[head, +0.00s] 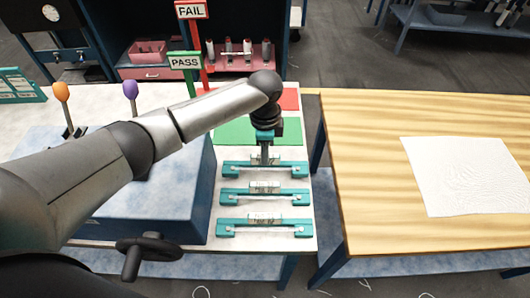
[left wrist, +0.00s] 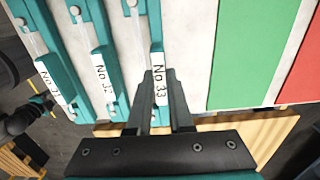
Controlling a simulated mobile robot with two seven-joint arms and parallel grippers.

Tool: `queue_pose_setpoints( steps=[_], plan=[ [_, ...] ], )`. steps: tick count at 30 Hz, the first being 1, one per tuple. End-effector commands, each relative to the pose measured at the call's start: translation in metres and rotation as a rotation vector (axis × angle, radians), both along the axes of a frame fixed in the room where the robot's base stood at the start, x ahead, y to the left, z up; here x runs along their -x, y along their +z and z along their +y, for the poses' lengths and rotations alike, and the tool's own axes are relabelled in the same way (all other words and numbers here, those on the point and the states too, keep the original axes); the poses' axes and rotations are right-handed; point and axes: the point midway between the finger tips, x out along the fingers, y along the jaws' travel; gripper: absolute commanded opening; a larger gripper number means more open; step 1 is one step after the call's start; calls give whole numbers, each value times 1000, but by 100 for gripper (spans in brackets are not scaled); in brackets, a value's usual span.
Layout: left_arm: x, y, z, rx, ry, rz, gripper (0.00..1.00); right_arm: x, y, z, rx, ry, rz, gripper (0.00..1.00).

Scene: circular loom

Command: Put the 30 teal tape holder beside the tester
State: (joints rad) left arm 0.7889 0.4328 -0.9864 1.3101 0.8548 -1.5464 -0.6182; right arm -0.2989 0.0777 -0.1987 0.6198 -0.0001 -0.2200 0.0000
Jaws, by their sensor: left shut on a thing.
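Three teal tape holders lie in a row on the white table in the head view: the far one (head: 265,170), the middle one (head: 264,195) and the near one (head: 264,228). In the left wrist view their labels read No 31 (left wrist: 55,82), No 32 (left wrist: 102,75) and No 33 (left wrist: 160,78); no number 30 is readable. My left gripper (head: 264,158) is shut on the No 33 holder, the far one, beside the green mat. A blue box (head: 150,200) with knobs and a handwheel, probably the tester, stands left of the holders.
A green mat (head: 235,132) and a red mat (head: 290,98) lie beyond the holders, near PASS (head: 185,62) and FAIL (head: 191,10) signs. A wooden table (head: 370,190) with a white cloth (head: 460,175) stands right, across a gap. Part of my right arm seems visible in the left wrist view.

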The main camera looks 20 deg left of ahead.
Motion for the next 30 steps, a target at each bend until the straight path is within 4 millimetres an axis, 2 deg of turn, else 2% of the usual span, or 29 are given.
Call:
queue_pose_setpoints(
  steps=[3, 15, 29, 30],
  plan=[
    [0, -7, 0, 0, 0, -1, 0, 1, -9, 1, -1, 0, 1, 50],
    [0, -7, 0, 0, 1, 0, 0, 2, -9, 1, 0, 1, 3, 50],
    [0, -17, 0, 0, 1, 1, 0, 2, -14, 0, 0, 2, 2, 50],
    [0, -18, 0, 0, 1, 0, 20, 2, -15, 0, 0, 2, 2, 50]
  ],
)
